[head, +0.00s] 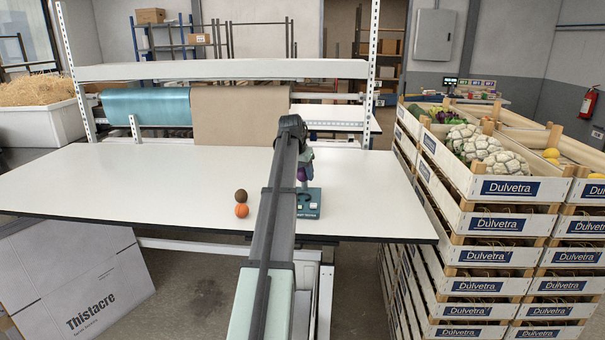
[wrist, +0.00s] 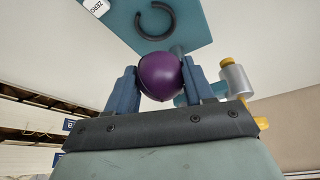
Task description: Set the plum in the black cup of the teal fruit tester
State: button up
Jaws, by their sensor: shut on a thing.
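The purple plum (wrist: 160,77) is held between the two blue fingers of my gripper (wrist: 162,84); it also shows in the head view (head: 302,173), partly behind my arm. The gripper is shut on it. The teal fruit tester (wrist: 200,22) stands on the table, and its base (head: 313,206) shows in the head view, partly hidden by my arm. The black cup (wrist: 140,27) shows as a dark ring on the teal base in the wrist view. The plum appears apart from the cup and above the base; its exact height is unclear.
A silver cylinder with a brass top (wrist: 236,80) is close to the right finger. An orange (head: 241,211) and a brown round fruit (head: 241,195) lie left of my arm. The white table (head: 120,190) is clear at left. Stacked crates (head: 490,220) stand at right.

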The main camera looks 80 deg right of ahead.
jog(key=shift+f, duration=0.15)
jog(key=shift+f, duration=2.6)
jog(key=shift+f, duration=0.55)
jog(key=o, duration=1.1)
jog(key=shift+o, duration=0.2)
jog(key=shift+r, duration=4)
